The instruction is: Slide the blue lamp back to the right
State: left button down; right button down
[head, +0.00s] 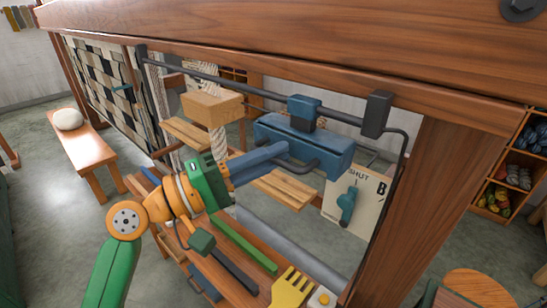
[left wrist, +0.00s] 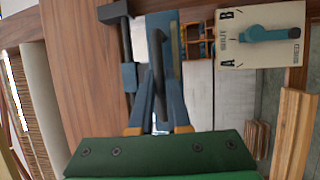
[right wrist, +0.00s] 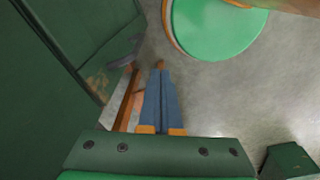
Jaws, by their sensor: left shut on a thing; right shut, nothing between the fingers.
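The blue lamp (head: 318,148) is a long blue box hung by a blue slider block (head: 304,112) from a dark rail (head: 240,88). It is in the right part of the rail, with a gap to the dark end block (head: 377,115). My left gripper (head: 284,153) is shut on the lamp's dark handle (head: 300,168). The handle (left wrist: 158,65) also shows between the fingers in the left wrist view, with the lamp body (left wrist: 165,25) behind. My right gripper (right wrist: 160,70) is shut and empty over the floor, away from the lamp.
A pale board (head: 350,205) with a teal lever and letters stands below the lamp's right. Wooden slats (head: 285,187) and a wooden block (head: 212,105) hang nearby. A thick wooden beam and post (head: 440,190) frame the rail. A green round top (right wrist: 215,30) shows in the right wrist view.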

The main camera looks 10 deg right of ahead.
pick_arm(q)
jog(key=shift+s+d+f, duration=0.1)
jog(key=shift+f, duration=0.05)
jog(key=c, duration=1.2)
grip_release()
jog(key=shift+o, duration=0.2)
jog(key=shift+s+d, duration=0.2)
jog(key=shift+s, duration=0.05)
jog(key=r+b+v, duration=0.1)
jog(key=b+v, duration=0.2)
jog(key=v, duration=0.3)
jog(key=shift+s+a+f, duration=0.2)
jog(key=shift+a+f, duration=0.2)
jog(key=shift+a, duration=0.05)
